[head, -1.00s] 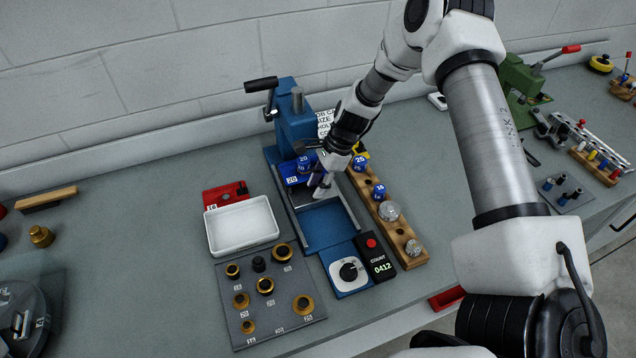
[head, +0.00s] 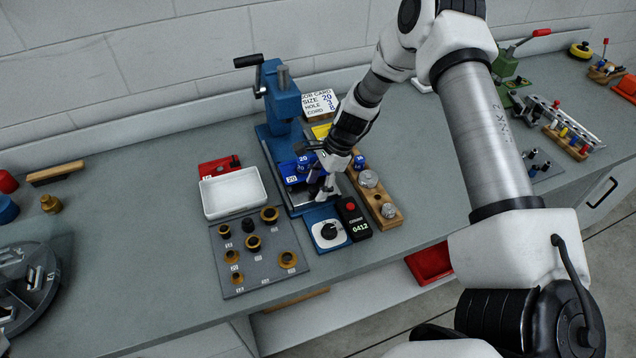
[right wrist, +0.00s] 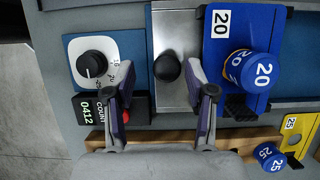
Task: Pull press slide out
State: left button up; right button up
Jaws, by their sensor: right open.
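The blue arbor press (head: 284,100) stands on a blue base at the back of the bench. Its slide carries a blue block (head: 291,180) labelled 20 with a blue knob-like piece marked 20 on top. The slide sits forward, near the front of the base. In the right wrist view the slide's metal plate (right wrist: 176,25) has a round black knob (right wrist: 167,68). My right gripper (right wrist: 157,80) is open, its fingers on either side of this knob. In the head view the right gripper (head: 320,190) is over the front of the slide and partly hides it. My left gripper is out of view.
A dial box (head: 328,233) and a counter (head: 354,218) stand just in front of the press. A wooden rack (head: 385,212) is close on the right. A white tray (head: 233,194) and a plate of brass rings (head: 262,278) are on the left.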

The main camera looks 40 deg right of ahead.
jog(key=shift+w+d+r, duration=0.1)
jog(key=shift+r, duration=0.1)
jog(key=v, duration=1.1)
jog(key=shift+r, duration=0.25)
jog(key=shift+d, duration=0.1)
